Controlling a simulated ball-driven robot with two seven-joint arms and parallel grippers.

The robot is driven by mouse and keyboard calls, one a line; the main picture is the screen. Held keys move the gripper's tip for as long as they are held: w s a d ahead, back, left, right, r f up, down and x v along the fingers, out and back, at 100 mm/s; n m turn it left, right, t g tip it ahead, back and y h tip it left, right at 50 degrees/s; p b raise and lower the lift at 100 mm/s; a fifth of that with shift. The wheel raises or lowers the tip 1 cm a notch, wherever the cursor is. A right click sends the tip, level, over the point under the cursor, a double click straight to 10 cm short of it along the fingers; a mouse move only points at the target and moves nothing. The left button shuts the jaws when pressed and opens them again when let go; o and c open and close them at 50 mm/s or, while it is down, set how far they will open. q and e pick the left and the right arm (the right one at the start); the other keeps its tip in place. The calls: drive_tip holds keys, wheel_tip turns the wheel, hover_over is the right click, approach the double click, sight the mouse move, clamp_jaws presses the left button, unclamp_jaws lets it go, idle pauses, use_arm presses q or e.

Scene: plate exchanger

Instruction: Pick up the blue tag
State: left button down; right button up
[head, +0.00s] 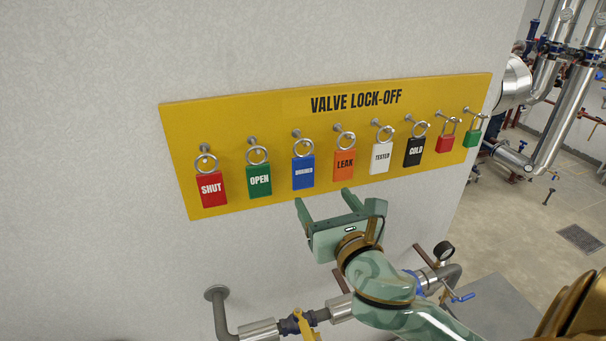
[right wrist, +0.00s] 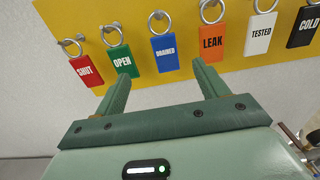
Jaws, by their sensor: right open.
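The blue tag (head: 303,172) hangs by a metal ring from a peg on the yellow board, between the green OPEN tag and the orange LEAK tag. It also shows in the right wrist view (right wrist: 164,52), where it reads DRAINED. My right gripper (head: 324,195) is open and empty, just below the board's lower edge, under the blue and orange tags. In the right wrist view its two fingers (right wrist: 160,80) point up toward the board, with the blue tag above the gap between them. My left gripper is not in view.
The yellow board (head: 240,112) is on a pale wall. Pipes (head: 260,330) run below.

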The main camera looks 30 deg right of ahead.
sight(304, 166)
drive_tip(key=x, duration=1)
drive_tip(key=shift+b, duration=0.35)
drive_tip(key=x, duration=0.4)
drive_tip(key=shift+w+d+f+p, duration=0.25)
drive_tip(key=shift+w+d+p, duration=0.05)
drive_tip(key=shift+d+p, duration=0.1)
drive_tip(key=shift+w+f, duration=0.1)
drive_tip(key=shift+w, duration=0.35)
drive_tip(key=shift+s, duration=0.15)
drive_tip(key=shift+c, duration=1.2)
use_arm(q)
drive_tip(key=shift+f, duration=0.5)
use_arm(e)
drive_tip(key=c, duration=0.8)
